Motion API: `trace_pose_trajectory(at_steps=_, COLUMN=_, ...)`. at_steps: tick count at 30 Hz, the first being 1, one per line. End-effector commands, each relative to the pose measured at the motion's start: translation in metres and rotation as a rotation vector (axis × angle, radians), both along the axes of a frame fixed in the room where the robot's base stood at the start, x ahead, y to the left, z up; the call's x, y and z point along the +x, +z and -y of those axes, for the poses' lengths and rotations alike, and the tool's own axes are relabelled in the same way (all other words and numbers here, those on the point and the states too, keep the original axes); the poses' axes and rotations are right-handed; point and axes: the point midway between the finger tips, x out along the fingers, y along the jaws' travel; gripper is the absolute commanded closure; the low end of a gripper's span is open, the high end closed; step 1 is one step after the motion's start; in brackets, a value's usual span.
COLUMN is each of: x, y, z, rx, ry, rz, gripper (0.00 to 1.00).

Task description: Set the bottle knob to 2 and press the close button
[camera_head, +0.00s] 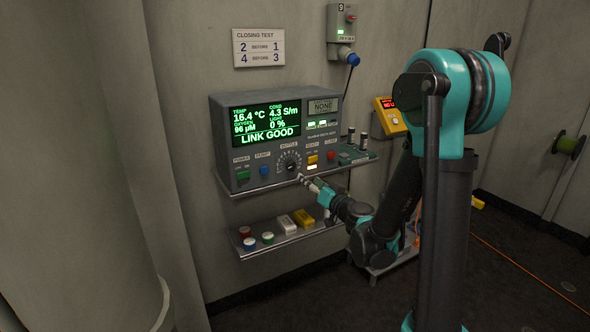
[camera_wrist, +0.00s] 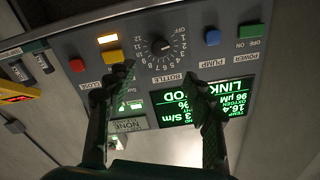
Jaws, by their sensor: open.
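The bottle knob (camera_head: 289,161) is a black round dial on the grey control panel. It also shows in the wrist view (camera_wrist: 160,46), upside down, inside a ring of numbers. I cannot tell surely which number its pointer marks. The red close button (camera_head: 331,155) is at the panel's right; it also shows in the wrist view (camera_wrist: 77,65), beside the word CLOSE. My gripper (camera_head: 308,183) is just in front of the panel, low and right of the knob. In the wrist view my gripper (camera_wrist: 165,80) is open and empty, its fingers apart, with the knob beyond the gap.
The panel's screen (camera_head: 266,122) reads LINK GOOD; a small display (camera_head: 323,106) reads NONE. A yellow button (camera_head: 312,159) lies between knob and close button, above a lit lamp. A lower shelf (camera_head: 290,240) holds coloured caps and blocks. A sign (camera_head: 258,47) hangs above.

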Motion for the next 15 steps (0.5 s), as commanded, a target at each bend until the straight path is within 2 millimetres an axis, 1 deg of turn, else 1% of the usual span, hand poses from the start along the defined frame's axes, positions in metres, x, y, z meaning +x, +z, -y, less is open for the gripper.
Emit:
trace_pose_trajectory(at_steps=1, x=0.009, y=0.000, z=-0.007, rx=0.000, ry=0.003, rz=0.000, gripper=0.47)
trace_pose_trajectory(at_steps=9, x=0.053, y=0.000, z=-0.037, rx=0.000, ry=0.002, rz=0.000, gripper=0.47)
trace_pose_trajectory(at_steps=15, x=0.081, y=0.000, z=-0.055, rx=0.000, ry=0.002, rz=0.000, gripper=0.47)
